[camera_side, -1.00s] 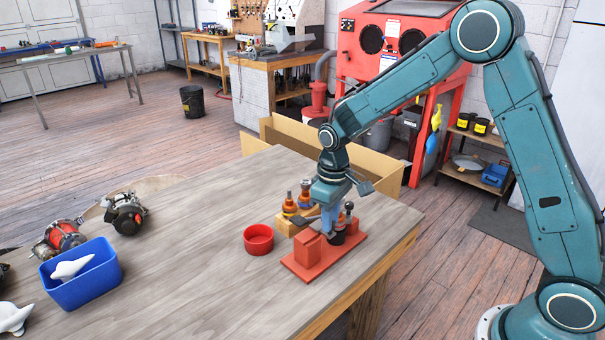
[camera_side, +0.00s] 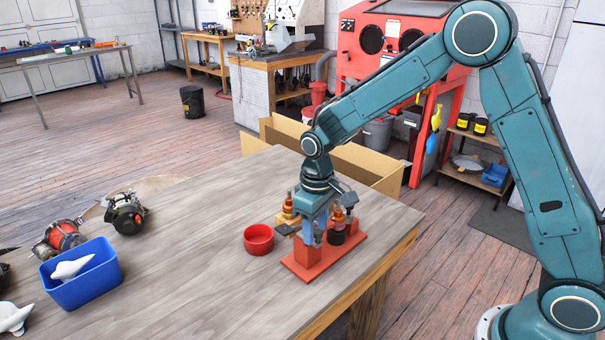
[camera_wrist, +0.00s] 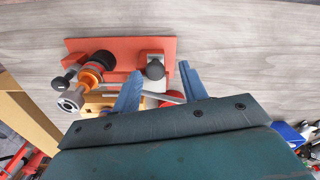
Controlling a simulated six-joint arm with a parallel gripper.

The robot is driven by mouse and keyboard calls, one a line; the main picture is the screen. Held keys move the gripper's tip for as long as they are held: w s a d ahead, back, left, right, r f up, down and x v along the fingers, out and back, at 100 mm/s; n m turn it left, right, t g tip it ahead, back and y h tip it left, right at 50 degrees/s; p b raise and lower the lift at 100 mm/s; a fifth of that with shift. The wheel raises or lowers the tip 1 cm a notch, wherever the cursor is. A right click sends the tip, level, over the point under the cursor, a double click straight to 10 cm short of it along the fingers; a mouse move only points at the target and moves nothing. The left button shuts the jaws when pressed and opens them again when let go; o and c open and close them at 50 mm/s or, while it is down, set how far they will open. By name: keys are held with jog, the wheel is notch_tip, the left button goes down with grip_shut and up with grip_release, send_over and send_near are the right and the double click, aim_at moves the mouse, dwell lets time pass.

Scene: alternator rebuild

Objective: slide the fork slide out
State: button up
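The red fixture (camera_side: 325,262) lies flat on the bench, with red blocks on its base plate. It also shows in the wrist view (camera_wrist: 115,45). A dark round knob (camera_wrist: 155,70) stands by the right red block; it may belong to the fork slide, but I cannot tell. A grey bar runs just below it, partly hidden by my fingers. My gripper (camera_wrist: 160,68) points down over this block, its two fingers spread on either side of the knob with a visible gap. An orange and black rotor-like part (camera_wrist: 92,75) with a silver end sits on the fixture's left.
A red round dish (camera_side: 259,239) stands left of the fixture. A blue bin (camera_side: 85,285) with a white part is farther left, near alternators (camera_side: 126,212). A cardboard box (camera_side: 365,165) stands behind the bench. The bench between the dish and bin is clear.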

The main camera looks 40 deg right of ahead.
aim_at(318, 233)
notch_tip(318, 233, up, 14)
dwell(0.9)
jog(key=shift+s, duration=0.1)
jog(key=s+d+r+m+t, duration=0.1)
jog(key=s+d+r+t, duration=0.15)
jog(key=s+r, duration=0.65)
jog(key=s+d+f+t, duration=0.1)
jog(key=s, duration=0.7)
jog(key=s+d+f+m+t, duration=0.1)
jog(key=s+d+f+t, duration=0.1)
jog(key=s, duration=0.7)
jog(key=shift+f+m, duration=0.25)
jog(key=shift+m, duration=0.05)
